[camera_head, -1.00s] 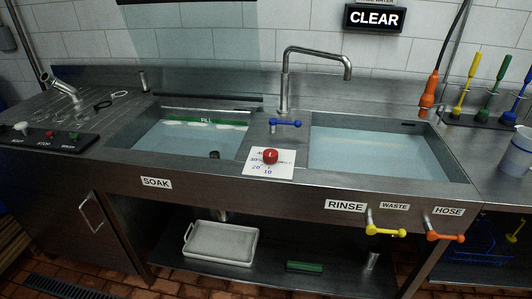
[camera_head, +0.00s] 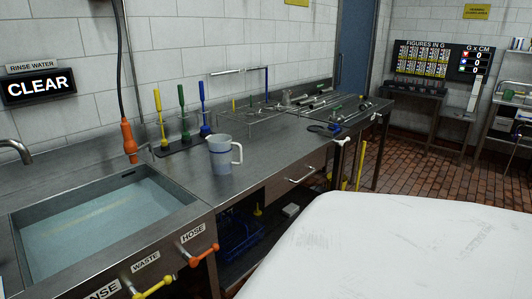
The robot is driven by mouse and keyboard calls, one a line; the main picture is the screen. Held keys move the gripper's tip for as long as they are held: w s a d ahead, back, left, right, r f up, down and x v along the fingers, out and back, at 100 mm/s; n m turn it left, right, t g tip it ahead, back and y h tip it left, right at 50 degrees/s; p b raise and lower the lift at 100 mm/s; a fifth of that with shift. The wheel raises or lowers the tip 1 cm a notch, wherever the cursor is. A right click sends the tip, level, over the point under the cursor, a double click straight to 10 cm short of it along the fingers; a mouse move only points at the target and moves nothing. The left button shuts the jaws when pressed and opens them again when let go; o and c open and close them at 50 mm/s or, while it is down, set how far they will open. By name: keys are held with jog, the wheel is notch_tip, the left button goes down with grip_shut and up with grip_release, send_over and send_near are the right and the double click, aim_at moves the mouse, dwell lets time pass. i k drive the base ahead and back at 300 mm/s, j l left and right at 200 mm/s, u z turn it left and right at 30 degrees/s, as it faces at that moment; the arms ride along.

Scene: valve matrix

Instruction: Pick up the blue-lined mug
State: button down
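A pale grey-white mug (camera_head: 220,158) with blue around its rim and a blue band on its side stands upright on the steel counter (camera_head: 290,150), to the right of the sink. Its handle (camera_head: 237,153) points right. Its inside is mostly hidden from this angle. My gripper is not in view.
Yellow, green and blue brushes (camera_head: 184,115) stand in a dark holder just behind the mug. The water-filled rinse sink (camera_head: 100,215) lies to the left. A wire rack (camera_head: 250,125) and small tools stand further right. Orange (camera_head: 200,254) and yellow valve handles stick out in front.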

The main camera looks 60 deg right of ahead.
aim_at(221, 146)
jog(key=z, duration=1.55)
jog(key=u, duration=2)
jog(key=z, duration=2)
jog(key=i, duration=0.3)
